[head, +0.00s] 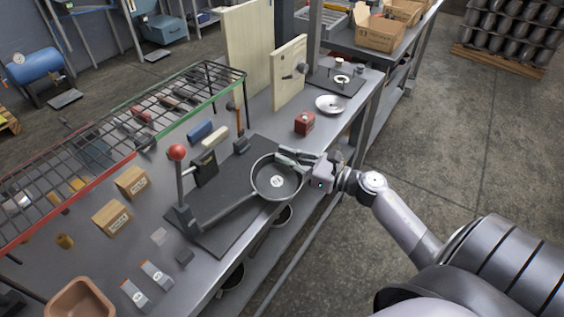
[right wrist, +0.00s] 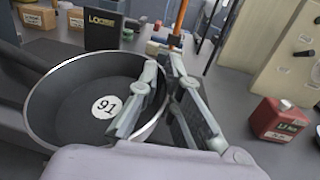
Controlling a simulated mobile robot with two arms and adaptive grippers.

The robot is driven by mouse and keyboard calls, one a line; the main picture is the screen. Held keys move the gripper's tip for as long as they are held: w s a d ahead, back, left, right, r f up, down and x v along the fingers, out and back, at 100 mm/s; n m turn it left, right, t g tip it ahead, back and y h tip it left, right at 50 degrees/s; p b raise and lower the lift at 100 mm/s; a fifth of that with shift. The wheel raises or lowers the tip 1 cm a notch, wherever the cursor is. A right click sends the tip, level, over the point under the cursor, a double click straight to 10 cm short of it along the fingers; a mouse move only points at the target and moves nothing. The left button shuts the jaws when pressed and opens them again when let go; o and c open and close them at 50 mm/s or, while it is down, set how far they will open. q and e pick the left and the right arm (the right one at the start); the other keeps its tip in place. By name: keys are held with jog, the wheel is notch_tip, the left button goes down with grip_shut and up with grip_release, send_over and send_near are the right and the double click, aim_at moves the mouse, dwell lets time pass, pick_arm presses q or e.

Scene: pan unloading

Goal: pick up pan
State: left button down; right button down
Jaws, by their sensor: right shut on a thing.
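A dark round pan (head: 272,188) with a light rim and a long handle (head: 228,215) sits over the dark mat (head: 232,241) on the workbench. Its handle points to the lower left. A white disc marked 91 shows on its inside in the right wrist view (right wrist: 62,117). My right gripper (head: 287,158) comes in from the right and is shut on the pan's rim; one finger is inside the pan and one outside in the right wrist view (right wrist: 158,98). I cannot tell whether the pan touches the mat. My left gripper is not in view.
A red-knobbed lever (head: 177,152) stands beside the mat. A red can (head: 304,123) and a metal dish (head: 330,104) lie beyond the pan. A wire rack (head: 130,135) runs along the bench's far side. Cardboard boxes (head: 111,217) stand at the left.

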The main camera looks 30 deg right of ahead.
jog(key=s+d+r+b, duration=0.1)
jog(key=s+d+r, duration=0.2)
jog(key=s, duration=0.2)
jog(key=s+d+r+b, duration=0.1)
jog(key=s+d+r, duration=0.2)
jog(key=s, duration=0.3)
jog(key=shift+s+r+b, duration=0.3)
jog(key=shift+r+b, duration=0.05)
jog(key=shift+r, duration=0.2)
